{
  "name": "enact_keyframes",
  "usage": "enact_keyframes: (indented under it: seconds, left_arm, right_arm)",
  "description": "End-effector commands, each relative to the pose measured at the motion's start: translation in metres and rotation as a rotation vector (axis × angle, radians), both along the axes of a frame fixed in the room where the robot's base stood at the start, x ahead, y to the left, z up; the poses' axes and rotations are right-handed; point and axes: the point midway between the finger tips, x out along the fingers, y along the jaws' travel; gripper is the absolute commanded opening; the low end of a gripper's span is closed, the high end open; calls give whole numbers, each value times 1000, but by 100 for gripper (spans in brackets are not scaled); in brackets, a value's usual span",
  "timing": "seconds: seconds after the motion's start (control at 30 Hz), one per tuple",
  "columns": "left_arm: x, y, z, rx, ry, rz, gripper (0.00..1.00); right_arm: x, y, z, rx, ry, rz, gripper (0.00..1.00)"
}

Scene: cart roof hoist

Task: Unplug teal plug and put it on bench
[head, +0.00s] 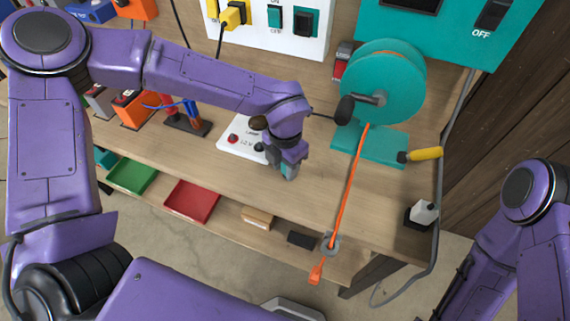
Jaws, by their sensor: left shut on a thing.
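My left gripper (289,174) points down over the bench, just right of the white lamp board. It is shut on a small teal thing (290,168), which looks like the teal plug. The fingers hide most of it, and I cannot tell whether it touches the bench (317,185). On the white wall panel (262,42) at the top, a yellow plug (234,16) sits at the left and a dark teal-edged fitting (304,21) at the right. My right arm shows at the lower right, but its gripper is out of view.
A teal cable reel (385,85) with an orange strap (349,190) stands right of the gripper. The white lamp board (240,136) is close on the left. A green tray (132,176) and a red tray (192,201) lie below the bench's front edge. A small bare patch lies right of the gripper.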

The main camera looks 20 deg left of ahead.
Motion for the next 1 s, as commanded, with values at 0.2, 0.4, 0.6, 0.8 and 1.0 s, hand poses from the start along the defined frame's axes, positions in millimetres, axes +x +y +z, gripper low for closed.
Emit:
enact_keyframes:
  seconds: [0.2,0.4,0.6,0.8,1.0]
  left_arm:
    - [0,0,-5,0,-1,0,0]
    - [0,0,-9,0,-1,-1,0]
    - [0,0,-10,0,-1,0,68]
    - [0,0,-10,0,-1,0,68]
    - [1,0,5,-2,-4,2,68]
  right_arm:
    - [0,0,-3,0,0,0,43]
    - [0,0,-5,0,0,0,43]
    - [0,0,-5,0,0,0,43]
    - [0,0,-5,0,0,0,43]
    - [0,0,-8,0,0,0,43]
